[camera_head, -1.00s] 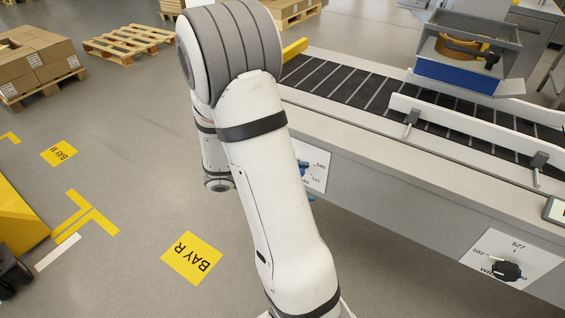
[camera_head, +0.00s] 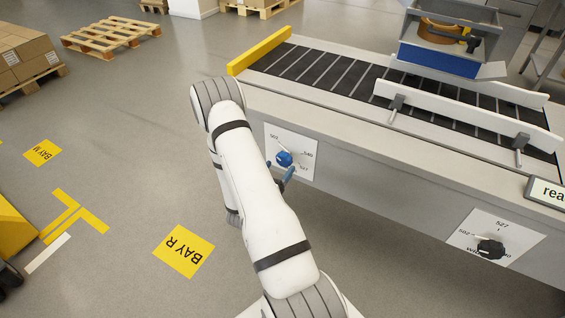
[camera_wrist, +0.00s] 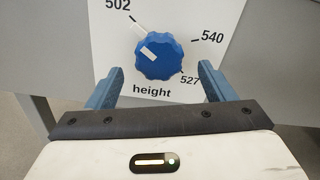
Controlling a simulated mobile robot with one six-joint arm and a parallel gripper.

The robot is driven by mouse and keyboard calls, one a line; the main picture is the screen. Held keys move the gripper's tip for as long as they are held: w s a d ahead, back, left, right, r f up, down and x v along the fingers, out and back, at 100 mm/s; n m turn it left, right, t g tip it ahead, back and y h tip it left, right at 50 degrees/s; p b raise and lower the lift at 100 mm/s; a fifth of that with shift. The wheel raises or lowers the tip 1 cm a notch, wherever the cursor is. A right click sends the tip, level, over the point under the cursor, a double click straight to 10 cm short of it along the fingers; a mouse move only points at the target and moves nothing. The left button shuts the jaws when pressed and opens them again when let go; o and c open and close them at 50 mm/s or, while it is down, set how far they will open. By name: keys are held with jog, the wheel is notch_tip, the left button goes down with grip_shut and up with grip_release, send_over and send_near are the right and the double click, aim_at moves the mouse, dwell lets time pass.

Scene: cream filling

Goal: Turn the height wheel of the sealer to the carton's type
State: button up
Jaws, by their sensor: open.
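The blue height wheel (camera_wrist: 160,56) sits on a white dial plate (camera_wrist: 207,14) marked 502, 540 and 527, with "height" printed below it. Its white pointer mark faces up and left, toward 502. In the head view the wheel (camera_head: 285,159) is on the side panel of the sealer (camera_head: 370,190). My gripper (camera_wrist: 158,82) is open, its blue fingers on either side below the wheel and apart from it. In the head view my gripper (camera_head: 286,180) is partly hidden by my arm. No carton is clearly visible on the sealer's belt.
A second dial with a black knob (camera_head: 490,249), its label partly hidden, is on the panel to the right. A display (camera_head: 547,190) begins with "rea". White guide rails (camera_head: 460,112) flank the belt. Cartons (camera_head: 24,55) stand on a pallet at left.

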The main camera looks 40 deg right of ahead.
aim_at(283, 163)
jog(key=shift+x, duration=2.2)
jog(key=shift+c, duration=0.4)
jog(key=c, duration=0.9)
jog(key=shift+b, duration=0.3)
